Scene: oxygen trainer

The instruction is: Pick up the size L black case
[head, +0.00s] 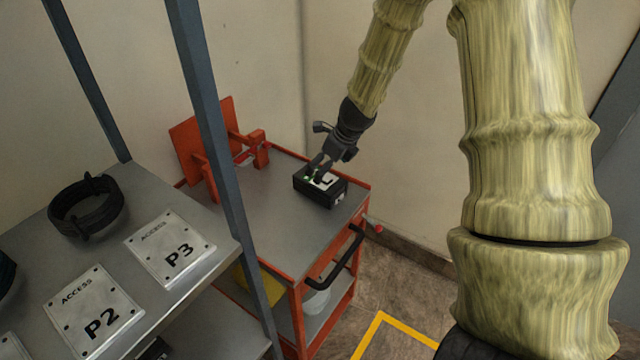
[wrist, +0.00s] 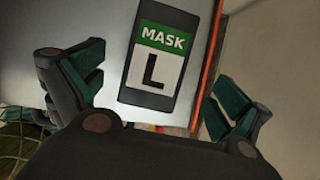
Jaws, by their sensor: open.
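The size L black case (head: 320,188) is a small dark box lying on the grey top of the red cart, near its right edge. In the wrist view, the case (wrist: 148,92) shows a green and white label reading "MASK L". My gripper (head: 316,169) is just over the case in the head view and partly covers its top. In the wrist view, my gripper (wrist: 160,88) is open, with one finger on each side of the case and a gap to each. I cannot tell how far above the case the fingertips are.
The red cart (head: 282,237) has an orange-red stand (head: 205,140) at its back left and a black handle (head: 338,262) at its front. A shelf with plates P3 (head: 171,247) and P2 (head: 94,309), a black coil (head: 88,207) and a blue-grey post (head: 215,130) stand left. The cart top between stand and case is clear.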

